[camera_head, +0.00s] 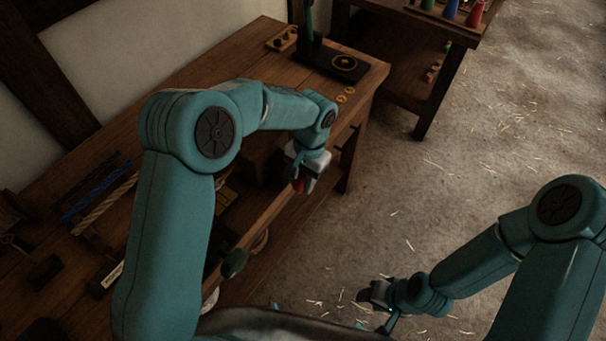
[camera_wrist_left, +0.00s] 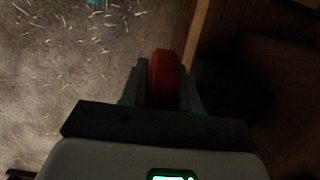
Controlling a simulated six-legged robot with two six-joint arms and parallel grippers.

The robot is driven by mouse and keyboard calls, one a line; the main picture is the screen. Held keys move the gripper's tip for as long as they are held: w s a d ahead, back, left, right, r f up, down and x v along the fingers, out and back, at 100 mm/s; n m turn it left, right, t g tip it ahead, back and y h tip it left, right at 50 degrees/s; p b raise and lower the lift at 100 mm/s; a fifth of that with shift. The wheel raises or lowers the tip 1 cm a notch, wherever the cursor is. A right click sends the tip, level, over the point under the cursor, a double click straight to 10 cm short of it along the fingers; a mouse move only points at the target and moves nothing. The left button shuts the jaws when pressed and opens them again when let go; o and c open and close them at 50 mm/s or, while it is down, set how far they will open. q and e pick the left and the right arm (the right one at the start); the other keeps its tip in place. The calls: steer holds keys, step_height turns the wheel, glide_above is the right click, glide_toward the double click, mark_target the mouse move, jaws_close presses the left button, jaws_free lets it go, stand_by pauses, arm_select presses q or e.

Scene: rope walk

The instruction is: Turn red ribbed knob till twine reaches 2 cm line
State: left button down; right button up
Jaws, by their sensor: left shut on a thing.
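The red knob (camera_wrist_left: 163,72) shows in the left wrist view between the two dark fingers of my left gripper (camera_wrist_left: 164,96), which is shut on it. In the head view only a small red patch of the knob (camera_head: 298,186) shows below my left gripper (camera_head: 302,176), at the bench's front edge. The knob's ribs are too dark to make out. I cannot make out the twine's end or the 2 cm line in either view. My right gripper (camera_head: 370,294) is low over the floor, away from the bench; its jaw opening is unclear.
The wooden bench (camera_head: 200,88) runs along the wall. Blue rods (camera_head: 95,187) and a pale rod (camera_head: 105,205) lie at its left. A dark stand (camera_head: 345,65) is at its far end. Another table (camera_head: 440,22) holds coloured cones. The straw-strewn floor (camera_head: 480,130) is open at right.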

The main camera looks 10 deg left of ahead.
arm_select(q)
steer(key=shift+w+d+g+y+p, duration=0.1)
steer(key=shift+g+y+p, duration=0.4)
steer(key=shift+g, duration=0.5)
steer(key=shift+f+g+y, duration=0.15)
steer(key=shift+g+y, duration=0.15)
steer(key=shift+g, duration=0.8)
steer(key=c, duration=0.9)
jaws_free()
